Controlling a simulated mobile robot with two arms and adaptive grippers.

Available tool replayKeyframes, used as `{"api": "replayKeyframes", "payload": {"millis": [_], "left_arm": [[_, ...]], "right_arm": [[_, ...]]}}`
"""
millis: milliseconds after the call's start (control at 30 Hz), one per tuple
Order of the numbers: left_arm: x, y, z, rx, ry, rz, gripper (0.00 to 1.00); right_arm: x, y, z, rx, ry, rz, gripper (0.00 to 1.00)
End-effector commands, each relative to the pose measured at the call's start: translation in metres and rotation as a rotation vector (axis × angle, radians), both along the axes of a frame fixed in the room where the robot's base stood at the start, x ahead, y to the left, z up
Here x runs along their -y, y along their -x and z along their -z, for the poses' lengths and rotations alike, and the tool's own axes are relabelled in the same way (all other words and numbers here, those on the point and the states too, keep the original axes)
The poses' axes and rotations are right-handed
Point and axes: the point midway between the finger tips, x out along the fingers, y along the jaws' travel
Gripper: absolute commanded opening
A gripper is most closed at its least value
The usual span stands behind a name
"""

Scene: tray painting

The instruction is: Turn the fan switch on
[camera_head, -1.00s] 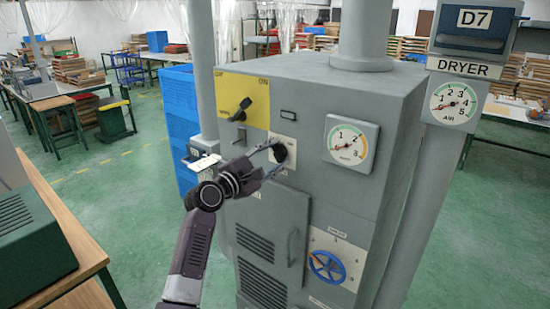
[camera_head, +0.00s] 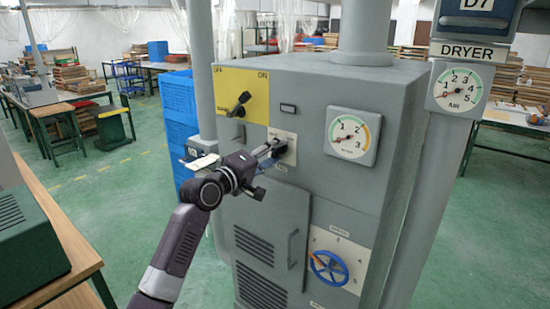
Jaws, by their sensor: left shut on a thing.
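A black switch knob (camera_head: 281,147) sits on a small pale plate (camera_head: 291,139) on the front of the grey machine. Its label is too small to read. My left gripper (camera_head: 273,155) reaches it from the lower left and is shut on the knob. The fingers hide part of the knob, so its exact turn is hard to see. My right gripper is not in view.
Above left is a yellow panel (camera_head: 252,87) marked OFF and ON, with a black lever (camera_head: 240,104). A round gauge (camera_head: 352,135) is to the right. A blue handwheel (camera_head: 328,267) and a door handle (camera_head: 292,247) are below. Blue crates (camera_head: 178,110) stand behind.

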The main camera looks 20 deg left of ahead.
Motion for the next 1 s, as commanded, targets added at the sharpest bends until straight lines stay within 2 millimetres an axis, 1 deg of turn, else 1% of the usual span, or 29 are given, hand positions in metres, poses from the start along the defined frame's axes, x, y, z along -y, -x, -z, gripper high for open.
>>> {"api": "replayKeyframes", "payload": {"millis": [33,100,300,500,700,1000], "left_arm": [[0.0,0.0,0.005,0.011,-0.044,0.0,0.15],[0.0,0.0,0.005,0.032,-0.1,0.0,0.15],[-0.001,0.0,0.005,0.083,-0.242,0.0,0.15],[-0.001,0.0,0.006,0.118,-0.341,0.001,0.15],[-0.001,-0.001,0.005,0.137,-0.396,0.002,0.15],[-0.001,0.0,0.005,0.145,-0.417,0.002,0.15]], "right_arm": [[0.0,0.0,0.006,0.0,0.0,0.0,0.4],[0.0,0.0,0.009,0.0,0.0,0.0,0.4],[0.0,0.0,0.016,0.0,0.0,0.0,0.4],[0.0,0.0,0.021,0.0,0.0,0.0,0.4],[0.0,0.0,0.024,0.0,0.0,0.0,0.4],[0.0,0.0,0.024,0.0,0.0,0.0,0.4]]}}
